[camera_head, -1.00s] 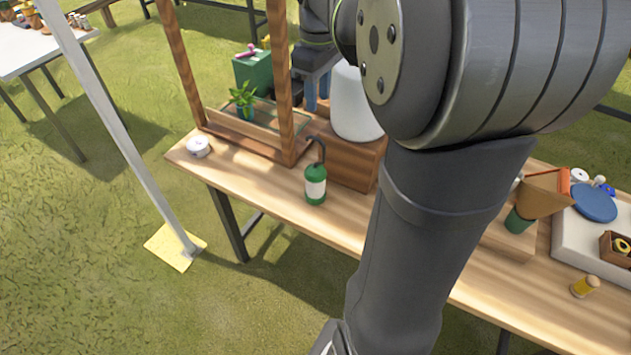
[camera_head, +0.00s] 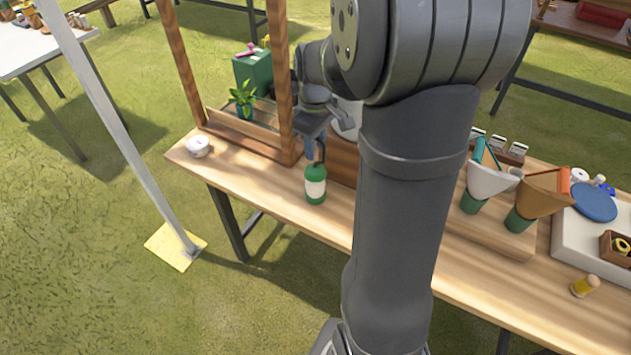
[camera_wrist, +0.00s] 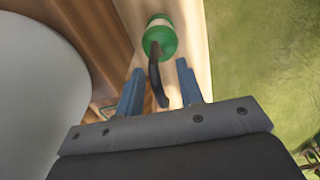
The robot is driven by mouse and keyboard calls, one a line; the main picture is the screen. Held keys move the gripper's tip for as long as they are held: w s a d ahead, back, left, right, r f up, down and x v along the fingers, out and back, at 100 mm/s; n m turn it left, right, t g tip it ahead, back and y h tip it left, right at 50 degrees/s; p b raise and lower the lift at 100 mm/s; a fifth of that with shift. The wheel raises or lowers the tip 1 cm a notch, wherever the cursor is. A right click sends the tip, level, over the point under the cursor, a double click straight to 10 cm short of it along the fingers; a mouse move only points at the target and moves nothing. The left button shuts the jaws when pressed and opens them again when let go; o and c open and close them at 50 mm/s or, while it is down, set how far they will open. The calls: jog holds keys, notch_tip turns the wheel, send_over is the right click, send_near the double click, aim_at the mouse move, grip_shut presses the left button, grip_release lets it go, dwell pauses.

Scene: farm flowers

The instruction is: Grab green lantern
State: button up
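The green lantern (camera_head: 316,184) stands upright near the front edge of the wooden table, left of my arm in the head view. It has a green top and base, a pale middle band and a dark hooked handle. In the wrist view the lantern (camera_wrist: 160,38) is just beyond the fingertips, and its dark handle reaches back between the fingers. My gripper (camera_wrist: 157,85) is open, with its two blue fingers on either side of the handle. In the head view my gripper (camera_head: 315,150) is just above and behind the lantern, partly overlapping its handle.
A wooden frame (camera_head: 184,70) with a potted plant (camera_head: 243,98) stands left of the lantern. A white round item (camera_head: 198,146) lies at the table's left end. A large white rounded object (camera_wrist: 38,95) is close left of my gripper. Wrapped cones (camera_head: 487,183) stand to the right.

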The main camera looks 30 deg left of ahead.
jog(key=shift+f, duration=0.1)
jog(key=shift+c, duration=0.4)
grip_shut()
dwell(1.0)
